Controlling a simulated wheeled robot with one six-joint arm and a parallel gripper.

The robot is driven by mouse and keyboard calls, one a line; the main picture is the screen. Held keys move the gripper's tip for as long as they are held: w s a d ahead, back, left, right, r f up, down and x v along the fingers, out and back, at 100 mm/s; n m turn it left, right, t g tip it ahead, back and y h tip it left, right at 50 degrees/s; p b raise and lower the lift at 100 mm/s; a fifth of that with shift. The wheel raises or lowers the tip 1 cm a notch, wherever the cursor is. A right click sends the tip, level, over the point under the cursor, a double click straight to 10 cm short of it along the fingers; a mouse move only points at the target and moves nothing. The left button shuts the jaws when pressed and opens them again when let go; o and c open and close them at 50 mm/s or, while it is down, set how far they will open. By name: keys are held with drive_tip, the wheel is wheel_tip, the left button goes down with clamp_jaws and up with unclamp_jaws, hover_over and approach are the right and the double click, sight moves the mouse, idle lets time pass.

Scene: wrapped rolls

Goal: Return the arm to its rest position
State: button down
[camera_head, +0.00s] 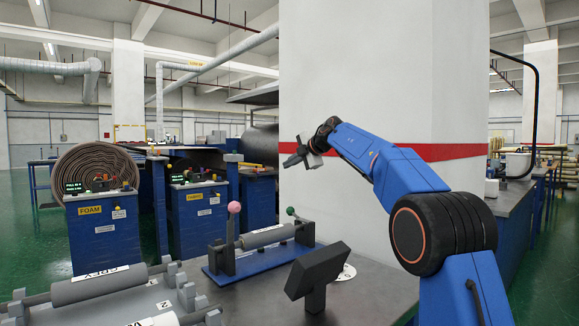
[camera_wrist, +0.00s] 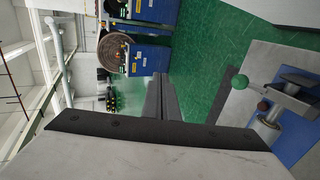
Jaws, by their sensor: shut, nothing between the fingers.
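My blue arm (camera_head: 385,165) is raised over the right part of the table, bent at a black joint. My gripper (camera_head: 290,161) points left, in front of the white pillar, well above the table. Its fingers are together and empty. They also show as dark bars in the wrist view (camera_wrist: 160,98), touching nothing.
The table (camera_head: 370,290) carries a blue roller stand (camera_head: 262,248) with pink and green knobs, grey rolls in a rack (camera_head: 100,285) and a black angled device (camera_head: 318,272). The white pillar (camera_head: 370,80) with a red stripe stands behind. Blue FOAM machines (camera_head: 105,232) stand on the green floor.

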drive_tip(key=s+d+r+m+t, duration=0.6)
drive_tip(key=s+r, duration=0.5)
drive_tip(key=r, duration=0.1)
drive_tip(key=s+d+f+m+t+h, duration=0.1)
drive_tip(key=s+d+f+m+h, duration=0.3)
drive_tip(key=s+d+m, duration=0.25)
drive_tip(key=s+d+f+m+h, duration=0.3)
drive_tip(key=s+d+m+h, duration=0.2)
drive_tip(key=s+d, duration=0.3)
drive_tip(key=s+d+f+m+g+h, duration=0.1)
drive_tip(key=s+d+f+m+g, duration=0.2)
drive_tip(key=s+f, duration=0.75)
drive_tip(key=s+d+f+m+g+h, duration=0.1)
drive_tip(key=s+d+f+m+g, duration=0.2)
drive_tip(key=s+f, duration=0.8)
drive_tip(key=s+a+f+m+g+y, duration=0.1)
drive_tip(key=s+a+f+g, duration=0.2)
drive_tip(key=s+f, duration=0.8)
drive_tip(key=s+a+f+g+y, duration=0.2)
drive_tip(key=s+a+f+g, duration=0.1)
drive_tip(key=s+f, duration=0.7)
wheel_tip(320, 180, down, 3)
drive_tip(key=shift+s+r+m+g, duration=0.15)
drive_tip(key=shift+s+m+g, duration=0.2)
drive_tip(key=shift+g, duration=0.05)
